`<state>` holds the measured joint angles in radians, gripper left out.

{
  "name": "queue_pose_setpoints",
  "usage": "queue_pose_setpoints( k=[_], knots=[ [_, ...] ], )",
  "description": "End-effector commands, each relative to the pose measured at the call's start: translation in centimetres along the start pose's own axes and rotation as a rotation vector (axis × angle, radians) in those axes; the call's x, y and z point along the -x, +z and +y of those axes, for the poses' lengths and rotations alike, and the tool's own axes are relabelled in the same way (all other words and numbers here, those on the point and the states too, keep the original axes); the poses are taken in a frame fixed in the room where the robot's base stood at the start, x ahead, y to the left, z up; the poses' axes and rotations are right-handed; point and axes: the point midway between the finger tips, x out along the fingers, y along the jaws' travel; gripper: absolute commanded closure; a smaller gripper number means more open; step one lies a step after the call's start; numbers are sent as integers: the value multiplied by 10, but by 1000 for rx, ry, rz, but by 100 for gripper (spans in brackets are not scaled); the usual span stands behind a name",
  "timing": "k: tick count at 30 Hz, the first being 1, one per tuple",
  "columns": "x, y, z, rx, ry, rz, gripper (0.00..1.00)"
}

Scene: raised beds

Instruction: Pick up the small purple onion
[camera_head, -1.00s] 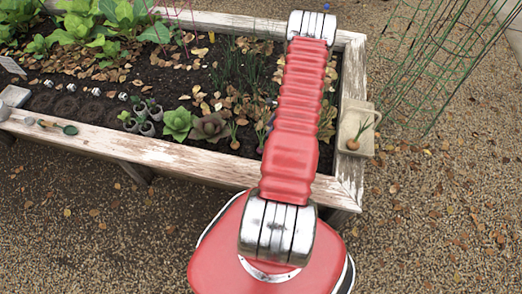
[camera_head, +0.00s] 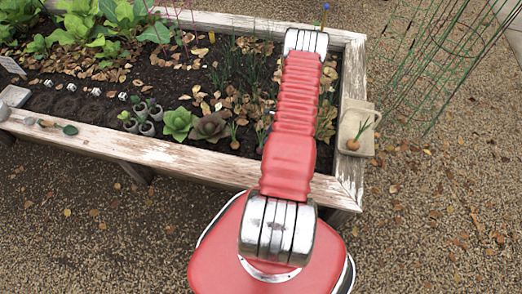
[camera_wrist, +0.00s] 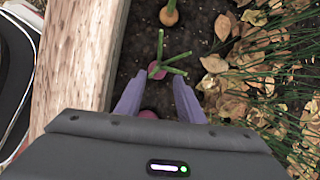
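A small purple onion (camera_wrist: 154,73) with green stalks stands in the dark soil in the wrist view, just beyond and between my fingertips. A second reddish-purple round thing (camera_wrist: 148,114) shows between the fingers closer to the palm, partly hidden by my gripper. My gripper (camera_wrist: 157,84) is open, its two fingers spread with a gap between them, and it holds nothing that I can see.
The bed's wooden edge (camera_wrist: 80,60) runs close left of my gripper. Dry leaves (camera_wrist: 230,82) lie right. A beige tray (camera_head: 349,126) with an orange-brown onion (camera_head: 352,145) sits on the bed corner.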

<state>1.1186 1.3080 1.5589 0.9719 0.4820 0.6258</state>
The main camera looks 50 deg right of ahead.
Motion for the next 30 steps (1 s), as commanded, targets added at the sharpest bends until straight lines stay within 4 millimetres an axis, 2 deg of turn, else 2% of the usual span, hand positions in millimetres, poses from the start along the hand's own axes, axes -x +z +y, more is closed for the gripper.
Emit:
queue_pose_setpoints(
  k=[4, 9, 23, 30],
  knots=[
    [-20, 0, 1, 0, 1, 0, 65],
    [-34, 0, 1, 0, 0, 1, 65],
    [-39, 0, 0, -1, -1, 1, 65],
    [-63, -1, 4, 0, 1, 0, 65]
  ],
)
